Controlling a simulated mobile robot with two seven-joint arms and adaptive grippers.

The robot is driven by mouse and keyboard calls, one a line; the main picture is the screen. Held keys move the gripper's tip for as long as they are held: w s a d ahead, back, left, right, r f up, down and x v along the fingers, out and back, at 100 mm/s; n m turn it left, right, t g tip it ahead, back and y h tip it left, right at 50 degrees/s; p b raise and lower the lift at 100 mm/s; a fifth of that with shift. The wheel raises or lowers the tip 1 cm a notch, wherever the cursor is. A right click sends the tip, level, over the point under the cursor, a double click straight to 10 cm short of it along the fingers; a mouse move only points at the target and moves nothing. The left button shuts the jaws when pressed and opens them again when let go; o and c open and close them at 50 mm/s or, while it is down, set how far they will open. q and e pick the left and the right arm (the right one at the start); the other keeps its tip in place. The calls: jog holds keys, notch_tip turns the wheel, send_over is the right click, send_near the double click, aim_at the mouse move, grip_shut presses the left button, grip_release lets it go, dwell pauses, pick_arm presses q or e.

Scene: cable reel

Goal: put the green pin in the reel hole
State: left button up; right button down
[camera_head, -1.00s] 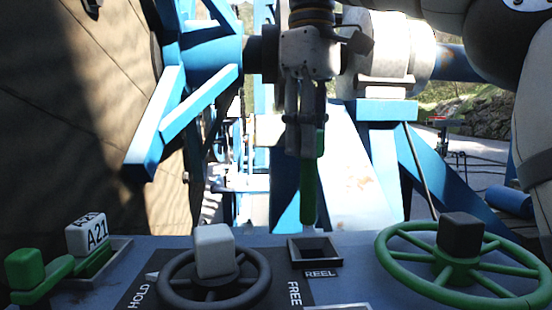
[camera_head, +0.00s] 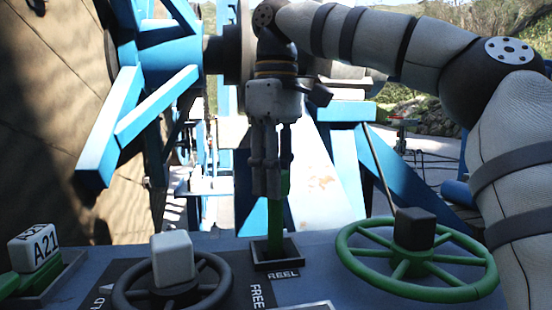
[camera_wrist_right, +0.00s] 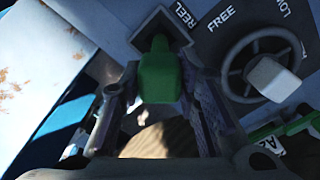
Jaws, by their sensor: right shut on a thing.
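My right gripper (camera_head: 270,188) points down above the console and is shut on the green pin (camera_head: 275,225). The pin hangs upright, and its lower end shows at the square reel hole (camera_head: 291,263), inside the outline of its dark rim; how deep it reaches is hard to tell. In the right wrist view the pin's green block (camera_wrist_right: 160,77) lies between the fingers and its narrower end overlaps the hole's frame (camera_wrist_right: 178,27). The fingers hide part of the pin. My left gripper is not in view.
On the console, a grey handwheel (camera_head: 222,280) with a white knob stands left of the hole and a green handwheel (camera_head: 350,243) with a dark knob stands right. A white A21 block (camera_head: 36,247) is at far left. Blue framework (camera_head: 345,112) stands behind.

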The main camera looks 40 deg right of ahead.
aim_at(275, 203)
jog(key=shift+f, duration=0.8)
jog(key=shift+w+f+b, duration=0.1)
jog(key=shift+f+b, duration=0.3)
jog(key=shift+f, duration=0.95)
jog(key=shift+f+b, duration=0.4)
jog(key=shift+p, duration=0.35)
jog(key=shift+f, duration=0.55)
pick_arm(q)
jog(key=shift+p, duration=0.45)
pick_arm(e)
jog(key=shift+f, duration=0.85)
jog(key=c, duration=1.1)
grip_release()
